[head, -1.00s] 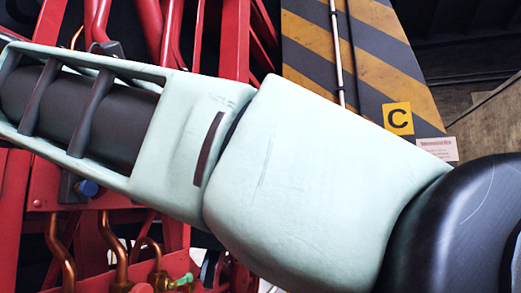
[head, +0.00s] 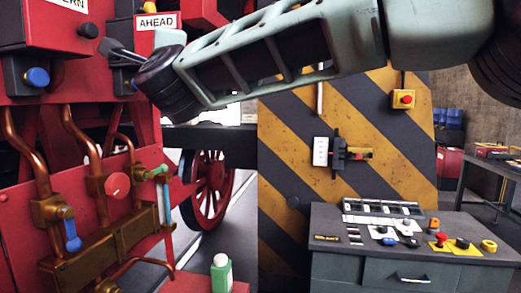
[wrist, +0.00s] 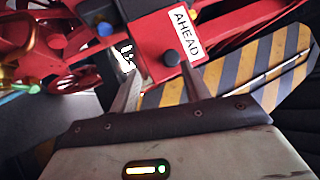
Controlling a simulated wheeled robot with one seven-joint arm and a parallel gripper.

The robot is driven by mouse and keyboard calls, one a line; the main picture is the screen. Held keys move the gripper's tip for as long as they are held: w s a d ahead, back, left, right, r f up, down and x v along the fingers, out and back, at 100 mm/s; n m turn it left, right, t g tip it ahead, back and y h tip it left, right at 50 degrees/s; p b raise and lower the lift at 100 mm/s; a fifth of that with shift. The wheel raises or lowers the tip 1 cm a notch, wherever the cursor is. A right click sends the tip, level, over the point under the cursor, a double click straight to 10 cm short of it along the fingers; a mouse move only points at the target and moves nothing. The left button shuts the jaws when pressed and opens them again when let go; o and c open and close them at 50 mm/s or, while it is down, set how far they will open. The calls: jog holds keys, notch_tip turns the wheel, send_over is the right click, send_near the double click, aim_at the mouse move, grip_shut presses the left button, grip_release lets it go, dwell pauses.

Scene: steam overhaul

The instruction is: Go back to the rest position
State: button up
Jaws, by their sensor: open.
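My pale green arm reaches across the top of the head view from the right. My gripper (head: 122,54) is at its left end, close to the red box with the AHEAD label (head: 157,22). In the wrist view the two fingers of my gripper (wrist: 160,78) are spread apart with nothing held between them. The AHEAD label (wrist: 187,33) and a dark knob (wrist: 171,58) on the red box lie just beyond the fingertips. I cannot tell whether a finger touches the box.
Copper pipes (head: 85,150) and valves with a red knob (head: 116,185) and a blue handle (head: 71,230) are below my gripper. A grey cabinet (head: 345,262) with controls stands at the right, before a striped panel (head: 290,150). A green bottle (head: 221,275) stands at the bottom.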

jog(key=w+d+f+n+g+h, duration=0.1)
jog(key=w+d+f+n+g, duration=0.15)
jog(key=d+f, duration=0.5)
jog(key=w+d+f+n+g+h, duration=0.1)
jog(key=d+f+n+g, duration=0.1)
jog(key=d+f+n, duration=0.4)
jog(key=w+d+f+n+g+h, duration=0.1)
jog(key=w+d+f+n+g, duration=0.15)
jog(key=d+f, duration=0.6)
jog(key=s+d+f+n+g+h, duration=0.1)
jog(key=s+d+f+g+h, duration=0.15)
jog(key=s+d+f, duration=0.5)
jog(key=s+d+f+n+g+h, duration=0.15)
jog(key=s+d+f+g, duration=0.3)
jog(key=d+f, duration=0.65)
jog(key=s+d+f+g+h, duration=0.2)
jog(key=s+d+f+g, duration=0.15)
jog(key=s+d, duration=0.85)
jog(key=s+a+n+g+b, duration=0.1)
jog(key=s+a+n, duration=0.3)
jog(key=s+a, duration=0.3)
jog(key=s+a+n+g+b, duration=0.1)
jog(key=s+a+n, duration=0.3)
jog(key=s+a, duration=0.3)
jog(key=a, duration=0.5)
jog(key=shift+a+f+b, duration=0.25)
jog(key=shift+f+b, duration=0.05)
jog(key=shift+w, duration=0.1)
